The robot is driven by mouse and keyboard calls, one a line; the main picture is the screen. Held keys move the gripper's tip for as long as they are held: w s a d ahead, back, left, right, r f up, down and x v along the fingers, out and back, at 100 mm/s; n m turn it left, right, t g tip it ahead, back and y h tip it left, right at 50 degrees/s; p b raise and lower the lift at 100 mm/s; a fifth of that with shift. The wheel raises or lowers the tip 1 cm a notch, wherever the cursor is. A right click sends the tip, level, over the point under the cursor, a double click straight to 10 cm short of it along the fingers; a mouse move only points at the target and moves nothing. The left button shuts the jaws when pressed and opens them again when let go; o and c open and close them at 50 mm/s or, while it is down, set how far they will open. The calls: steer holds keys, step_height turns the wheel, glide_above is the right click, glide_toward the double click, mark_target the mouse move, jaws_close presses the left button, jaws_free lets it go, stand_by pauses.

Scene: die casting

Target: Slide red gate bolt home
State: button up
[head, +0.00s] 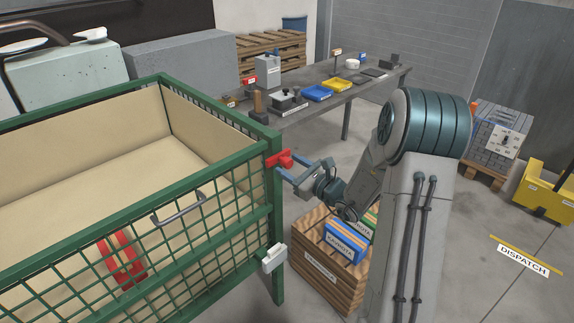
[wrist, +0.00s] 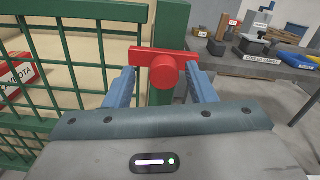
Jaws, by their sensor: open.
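The red gate bolt (head: 280,159) sits on the corner post of the green mesh cage (head: 276,210), near its top. In the wrist view the bolt (wrist: 164,66) shows as a flat red bar lying crosswise over the green post, with a round red knob facing me. My gripper (head: 287,173) is at the bolt, coming from the right. In the wrist view its blue fingers (wrist: 160,82) are open, one on each side of the knob, with gaps visible. Whether a fingertip touches the bar I cannot tell.
A white latch block (head: 273,257) sits lower on the cage post. A wooden crate (head: 325,270) with blue and green boxes stands below my arm. A grey workbench (head: 345,85) with trays and tools is behind. Open floor lies at right, by the dispatch sign (head: 524,262).

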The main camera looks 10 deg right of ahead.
steer(key=v, duration=1.1)
steer(key=shift+s+d+b, duration=0.25)
steer(key=shift+s+b, duration=0.1)
steer(key=s+a+r+n+g+y+p, duration=0.1)
steer(key=s+a+r+n+g+p, duration=0.1)
steer(key=s+a+n+g, duration=0.5)
steer(key=s+a+r+n+g+y+p, duration=0.1)
steer(key=s+a+r+n+g+p, duration=0.15)
steer(key=s+a+n+g, duration=0.5)
steer(key=s+d+r+n+t+h+p, duration=0.2)
steer(key=s+d+r+n+h, duration=0.3)
steer(key=n+h, duration=0.6)
steer(key=shift+s+d+r+n+p, duration=0.3)
steer(key=shift+s+d+r+n, duration=0.15)
steer(key=shift+s+n, duration=0.6)
steer(key=shift+s+a, duration=0.2)
